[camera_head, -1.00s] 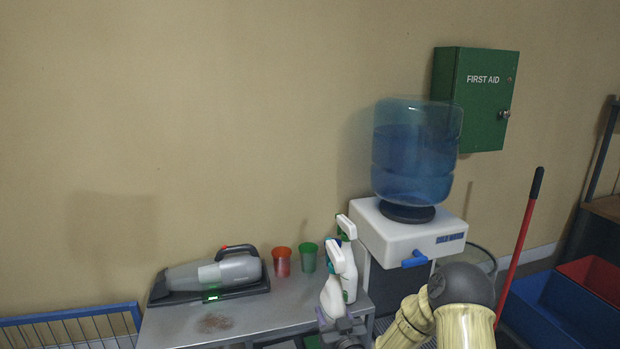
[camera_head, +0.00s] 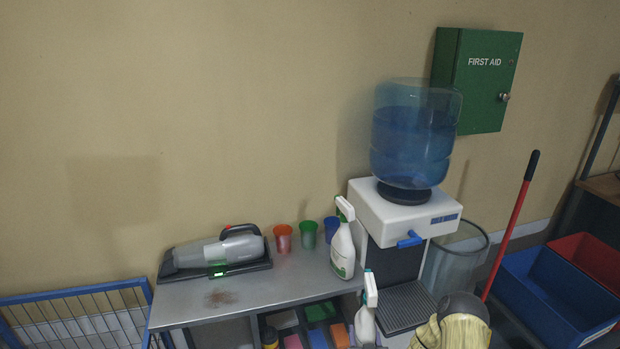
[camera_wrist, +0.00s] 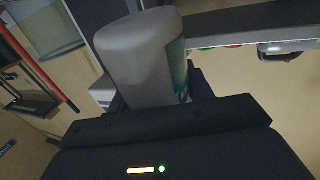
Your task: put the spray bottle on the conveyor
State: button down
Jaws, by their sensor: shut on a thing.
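A white spray bottle (camera_wrist: 145,60) with a teal label is between the fingers of my gripper (camera_wrist: 158,98) in the wrist view, and the gripper is shut on it. In the head view this held spray bottle (camera_head: 367,312) shows low in the picture, in front of the shelf unit, with its lower part cut off by the frame edge. A second white spray bottle (camera_head: 343,248) stands upright on the shelf top. The conveyor is not in view.
The grey shelf unit (camera_head: 290,288) bears a handheld vacuum (camera_head: 220,252) and red, green and blue cups. A water dispenser (camera_head: 400,212) stands right of it, beside a bin (camera_head: 455,262), a red-handled pole (camera_head: 512,225) and a blue crate (camera_head: 560,298).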

aim_at(366, 342)
jog(key=shift+r, duration=0.1)
jog(key=shift+s, duration=0.4)
jog(key=s, duration=0.1)
jog(key=s+r, duration=0.1)
jog(key=s, duration=0.1)
jog(key=shift+r, duration=0.2)
jog(key=shift+s+r, duration=0.25)
jog(key=shift+r, duration=0.2)
